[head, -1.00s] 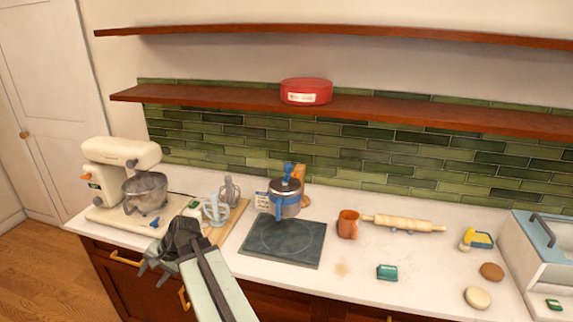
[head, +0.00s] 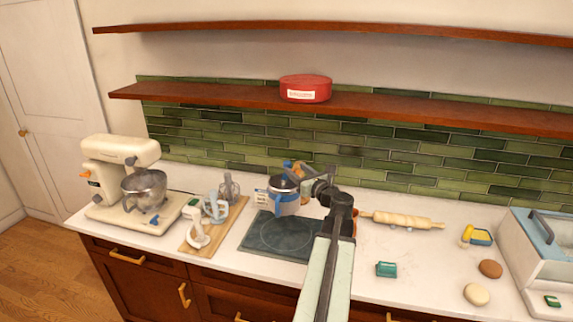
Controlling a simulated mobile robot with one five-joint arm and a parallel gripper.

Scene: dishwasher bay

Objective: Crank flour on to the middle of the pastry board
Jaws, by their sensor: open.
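The flour sifter (head: 282,204), a metal canister with a blue band, stands at the back of the dark square board. That board, which looks like the pastry board (head: 262,238), has a faint circle marked in its middle. No heap of flour shows on its visible part. My gripper (head: 301,180) is open at the sifter's upper right side, its fingers pointing left. It overlaps the sifter's top in the view and hides much of the blue top part. Whether it touches the sifter cannot be told. My arm covers the board's right edge.
A stand mixer (head: 122,170) and a wooden board (head: 204,247) with several beaters are at left. A rolling pin (head: 402,220), a green packet (head: 386,269) and round pieces lie at right. A shelf (head: 430,107) with a red tin (head: 305,88) runs above.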

